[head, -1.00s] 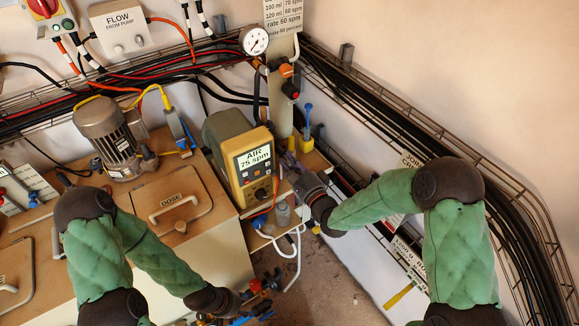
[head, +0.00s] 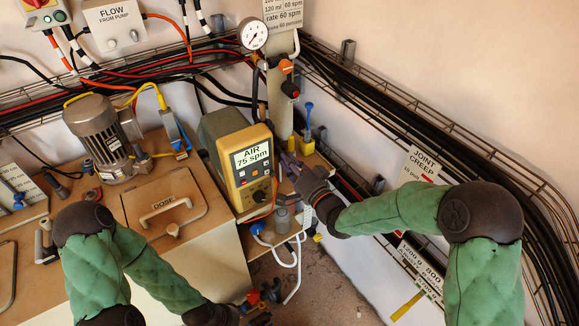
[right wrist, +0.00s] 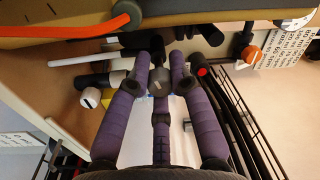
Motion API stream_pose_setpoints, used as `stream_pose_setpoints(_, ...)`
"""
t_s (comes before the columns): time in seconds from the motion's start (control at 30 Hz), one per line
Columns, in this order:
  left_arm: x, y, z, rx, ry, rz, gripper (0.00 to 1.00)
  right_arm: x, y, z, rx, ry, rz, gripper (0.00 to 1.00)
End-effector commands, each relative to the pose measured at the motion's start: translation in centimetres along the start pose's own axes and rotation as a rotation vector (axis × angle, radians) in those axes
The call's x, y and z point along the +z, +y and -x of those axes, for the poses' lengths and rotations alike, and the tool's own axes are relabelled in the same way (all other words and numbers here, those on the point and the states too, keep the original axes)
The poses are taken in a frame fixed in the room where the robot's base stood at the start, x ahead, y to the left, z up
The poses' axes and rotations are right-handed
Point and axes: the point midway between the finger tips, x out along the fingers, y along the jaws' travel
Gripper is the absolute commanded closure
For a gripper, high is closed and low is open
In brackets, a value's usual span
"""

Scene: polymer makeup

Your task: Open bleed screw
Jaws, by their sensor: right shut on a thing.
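My right gripper (head: 290,165), with purple fingers, is in the gap between the yellow AIR pump unit (head: 250,165) and the wall-side column. In the right wrist view its fingers (right wrist: 160,75) close around a small dark grey part (right wrist: 160,84). Its fingers hide most of that part, and I cannot tell for sure that it is the bleed screw. My left arm reaches to the bottom edge of the head view, its dark wrist partly cut off; I cannot make out its fingers clearly.
A column with a pressure gauge (head: 253,34), an orange knob (head: 286,67) and a red knob (head: 290,90) stands behind my right gripper. White hoses (head: 290,262) hang below. A cable tray (head: 420,125) runs along the right wall. A bit of floor is clear at lower centre.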

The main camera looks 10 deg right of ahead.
Motion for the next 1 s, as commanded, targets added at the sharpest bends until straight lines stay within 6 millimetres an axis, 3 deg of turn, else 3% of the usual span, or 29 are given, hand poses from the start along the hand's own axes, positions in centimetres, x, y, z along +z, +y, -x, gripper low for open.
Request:
stream_pose_setpoints(0.3, -0.04, -0.33, -0.93, 0.000, 0.000, 0.000, 0.53, 0.08, 0.12, 0.04, 0.000, -0.009, 0.132, 1.00)
stream_pose_setpoints(0.87, -0.04, -0.37, -1.05, 0.000, 0.000, 0.000, 0.53, 0.06, 0.06, 0.03, 0.000, -0.012, 0.162, 1.00)
stream_pose_setpoints(0.9, -0.04, -0.37, -1.05, 0.000, 0.000, 0.000, 0.53, 0.06, 0.06, 0.03, 0.000, -0.012, 0.162, 0.73)
stream_pose_setpoints(0.97, -0.04, -0.37, -1.05, 0.000, 0.000, 0.000, 0.53, 0.05, 0.06, 0.03, 0.000, -0.011, 0.162, 0.56)
stream_pose_setpoints(1.0, -0.05, -0.37, -1.05, 0.000, 0.000, 0.000, 0.53, 0.05, 0.05, 0.02, 0.000, -0.011, 0.162, 0.54)
